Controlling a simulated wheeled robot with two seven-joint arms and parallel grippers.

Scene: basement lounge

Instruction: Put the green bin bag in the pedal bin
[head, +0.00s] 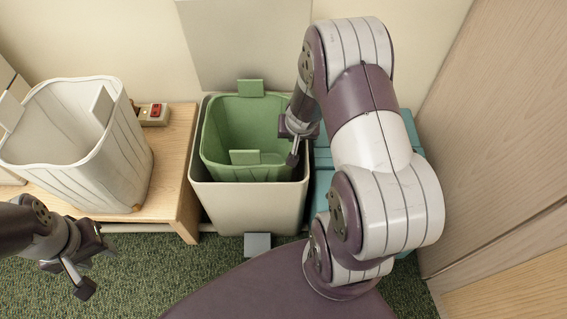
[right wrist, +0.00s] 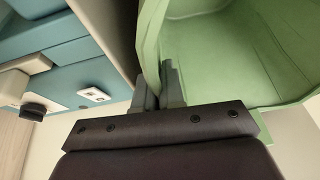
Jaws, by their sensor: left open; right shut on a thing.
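The green bin bag (head: 222,150) is open at the top and sits inside the cream pedal bin (head: 200,205), its rim near the bin's rim. Two green tabs stand at its back and front. My right gripper (head: 292,150) is at the bag's right side. In the right wrist view, the right gripper (right wrist: 160,90) is shut on the edge of the green bag (right wrist: 215,60). The bag's bottom outside is hidden by the bin. My left gripper (head: 92,268) is open and empty at the lower left, above the carpet.
A white bin bag (head: 75,150) stands on a wooden bench (head: 178,160) at the left, near a small box with a red switch (head: 152,113). Teal boxes (head: 322,185) stand right of the bin. A grey pedal (head: 257,245) projects at the bin's front.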

